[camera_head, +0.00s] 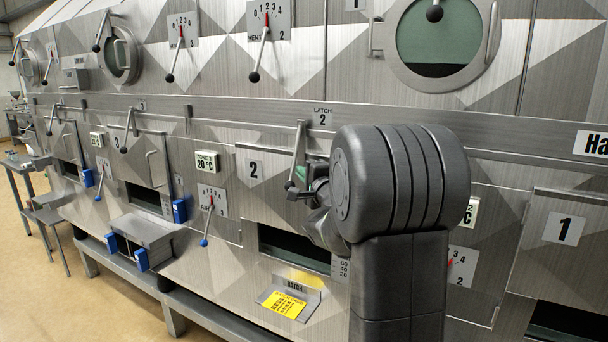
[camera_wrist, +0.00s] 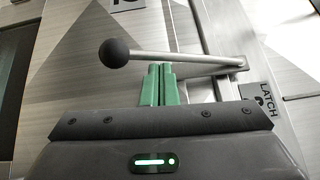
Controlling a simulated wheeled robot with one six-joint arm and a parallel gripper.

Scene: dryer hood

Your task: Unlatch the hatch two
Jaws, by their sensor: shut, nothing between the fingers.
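Hatch two is the metal panel marked with a black 2 (camera_head: 254,170) in the head view. Its latch is a thin metal lever (camera_head: 299,150) that hangs down from a pivot below the LATCH 2 label (camera_head: 322,117) and ends in a dark ball. In the wrist view the lever (camera_wrist: 190,60) runs from its pivot at the right to the black ball knob (camera_wrist: 115,52) at the left. My gripper (camera_wrist: 159,68) has green fingers, shut together and empty. Their tips are at the lever's rod beside the knob; I cannot tell whether they touch it. My arm hides part of the hatch's right side.
A slot opening (camera_head: 295,246) and a small tray with a yellow note (camera_head: 285,304) lie below the hatch. A dial with a blue-knobbed lever (camera_head: 209,215) is to the left. Hatch one (camera_head: 563,228) is at the right. Open floor lies at the lower left.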

